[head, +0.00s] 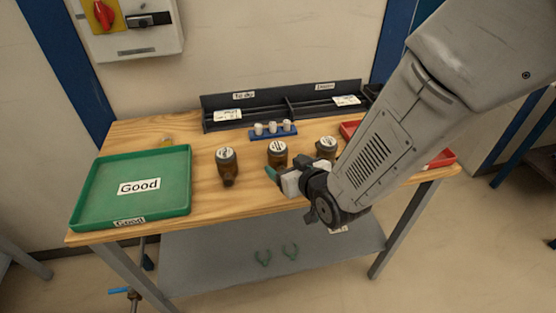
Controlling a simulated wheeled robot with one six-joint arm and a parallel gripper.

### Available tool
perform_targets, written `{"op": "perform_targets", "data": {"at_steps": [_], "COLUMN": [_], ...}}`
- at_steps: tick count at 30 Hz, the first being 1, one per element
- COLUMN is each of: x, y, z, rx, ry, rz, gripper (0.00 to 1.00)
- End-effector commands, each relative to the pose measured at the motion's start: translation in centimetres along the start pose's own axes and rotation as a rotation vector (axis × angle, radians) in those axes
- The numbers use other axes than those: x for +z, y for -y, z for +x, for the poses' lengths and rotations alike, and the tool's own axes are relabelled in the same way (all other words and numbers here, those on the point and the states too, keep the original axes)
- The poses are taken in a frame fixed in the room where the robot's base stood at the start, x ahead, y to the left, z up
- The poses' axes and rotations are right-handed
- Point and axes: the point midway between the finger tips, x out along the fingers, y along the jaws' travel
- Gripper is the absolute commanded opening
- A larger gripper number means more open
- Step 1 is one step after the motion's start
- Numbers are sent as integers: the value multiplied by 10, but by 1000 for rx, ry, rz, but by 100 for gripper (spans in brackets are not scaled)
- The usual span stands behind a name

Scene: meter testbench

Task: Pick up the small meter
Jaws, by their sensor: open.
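Three brown, round-bodied items with white dial-like tops, probably meters, stand on the wooden bench: a left one (227,161), a middle one (277,154) and a right one (326,148). The left one has a dark part low at its front. I cannot tell which is the small meter. My gripper (277,177) is open near the front edge of the bench, just in front of the middle item. Its jaws are seen from the side, with a teal tip showing, and the space between them is unclear. My arm comes down from the upper right.
A green tray (105,212) labelled "Good" lies at left. A blue rack (262,136) with small white pieces stands before a black bin (262,101) labelled "To do". A grey shelf (215,265) lies below.

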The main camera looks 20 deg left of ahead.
Motion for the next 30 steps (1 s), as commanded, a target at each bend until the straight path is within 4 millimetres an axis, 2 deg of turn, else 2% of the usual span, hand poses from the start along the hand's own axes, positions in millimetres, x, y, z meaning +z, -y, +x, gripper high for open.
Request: {"op": "perform_targets", "data": {"at_steps": [13, 17, 23, 26, 30], "x": [-3, -4, -4, -4, -4], "y": [-4, -4, -4, -4, -4], "z": [59, 68, 68, 68, 68], "rx": [1, 1, 1, 1, 1], "ry": [2, 1, 1, 1, 1], "rz": [0, 0, 0, 0, 0], "gripper": [75, 75, 75, 53, 14]}}
